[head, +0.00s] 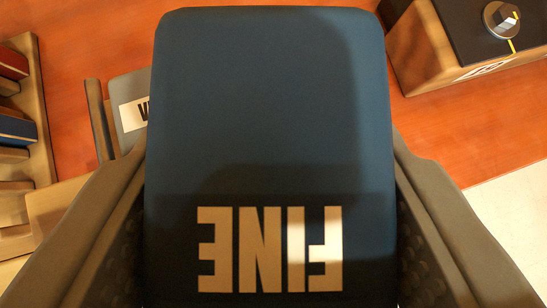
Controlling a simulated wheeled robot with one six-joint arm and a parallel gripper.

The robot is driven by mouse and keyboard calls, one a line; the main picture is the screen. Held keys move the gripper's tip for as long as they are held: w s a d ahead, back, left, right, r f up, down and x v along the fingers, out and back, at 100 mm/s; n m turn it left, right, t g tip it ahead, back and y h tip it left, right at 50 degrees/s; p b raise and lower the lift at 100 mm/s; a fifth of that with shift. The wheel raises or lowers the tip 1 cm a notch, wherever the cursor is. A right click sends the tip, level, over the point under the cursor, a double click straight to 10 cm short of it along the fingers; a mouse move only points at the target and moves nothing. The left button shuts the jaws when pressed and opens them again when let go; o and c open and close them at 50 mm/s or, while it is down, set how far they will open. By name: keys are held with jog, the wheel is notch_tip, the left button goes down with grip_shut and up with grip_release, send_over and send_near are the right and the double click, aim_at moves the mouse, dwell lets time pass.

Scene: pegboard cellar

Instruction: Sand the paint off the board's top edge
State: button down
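A blue sanding block (265,110) with the pale word FINE, upside down to me, fills the middle of the head view. My gripper (268,180) has one grey finger along each side of it, and both fingers press against its sides. The block hides what lies beneath and directly behind it. I cannot pick out the painted board or its top edge in this view.
A grey block (132,132) with a partly hidden white label lies behind my left finger. A wooden tray (42,120) of coloured pieces is at the far left. A wooden box (430,55) with a black top and round knob stands top right. The orange-red surface (450,130) between is clear.

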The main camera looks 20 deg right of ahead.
aim_at(153, 226)
jog(key=shift+a+f, duration=0.15)
jog(key=shift+a, duration=7)
jog(key=shift+r, duration=0.3)
jog(key=shift+r, duration=3)
jog(key=shift+r, duration=0.1)
notch_tip(153, 226, up, 3)
jog(key=shift+f, duration=0.1)
